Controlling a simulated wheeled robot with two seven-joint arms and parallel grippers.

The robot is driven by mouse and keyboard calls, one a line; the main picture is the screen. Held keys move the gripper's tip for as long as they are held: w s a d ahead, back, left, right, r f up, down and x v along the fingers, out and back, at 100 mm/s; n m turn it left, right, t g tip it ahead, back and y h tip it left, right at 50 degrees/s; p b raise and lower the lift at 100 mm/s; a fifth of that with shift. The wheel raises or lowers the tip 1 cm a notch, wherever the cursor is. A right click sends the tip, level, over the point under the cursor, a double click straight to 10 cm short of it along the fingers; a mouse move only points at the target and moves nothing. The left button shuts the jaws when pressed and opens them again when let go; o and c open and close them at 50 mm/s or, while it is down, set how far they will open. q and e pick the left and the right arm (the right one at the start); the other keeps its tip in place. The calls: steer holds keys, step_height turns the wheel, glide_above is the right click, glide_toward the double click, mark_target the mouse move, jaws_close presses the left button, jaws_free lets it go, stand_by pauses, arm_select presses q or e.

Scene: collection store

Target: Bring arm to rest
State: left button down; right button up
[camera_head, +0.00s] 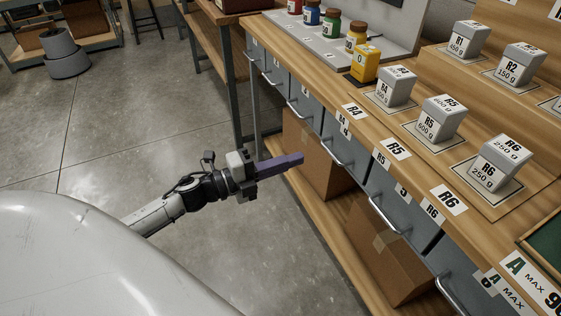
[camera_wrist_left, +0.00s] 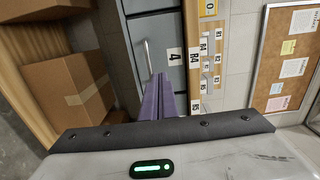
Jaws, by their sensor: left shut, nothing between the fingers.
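My left gripper (camera_head: 298,159) is in the middle of the head view, its arm coming in from the left. Its purple fingers are shut with nothing between them. It is out in front of the drawer fronts, below the level of the wooden counter top. In the left wrist view the shut fingers (camera_wrist_left: 157,84) point toward a grey drawer front (camera_wrist_left: 147,30) with a vertical-looking handle, beside the labels 4 and R4. Whether the fingertips touch the drawer front cannot be told. My right gripper is not in either view.
The wooden counter (camera_head: 375,125) carries white labelled weight blocks (camera_head: 443,119), several coloured jars (camera_head: 331,27) and a yellow block (camera_head: 365,63). Drawer handles (camera_head: 384,214) stick out along its front. Cardboard boxes (camera_head: 393,250) sit on the shelf below.

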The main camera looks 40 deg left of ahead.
arm_select(q)
steer(key=s+d+f+n+g+y+p, duration=0.2)
steer(key=s+d+f+n, duration=0.4)
steer(key=s+n, duration=0.5)
steer(key=s+d+f+n+g+y+p, duration=0.2)
steer(key=s+d+f+n+g+y, duration=0.2)
steer(key=s+d+f+n, duration=0.3)
steer(key=s+f+n, duration=0.2)
steer(key=s+n, duration=0.1)
steer(key=shift+s+d+f+n+g+p, duration=0.2)
steer(key=shift+s+f+n+g+p, duration=0.1)
steer(key=shift+s+f+n+g, duration=0.1)
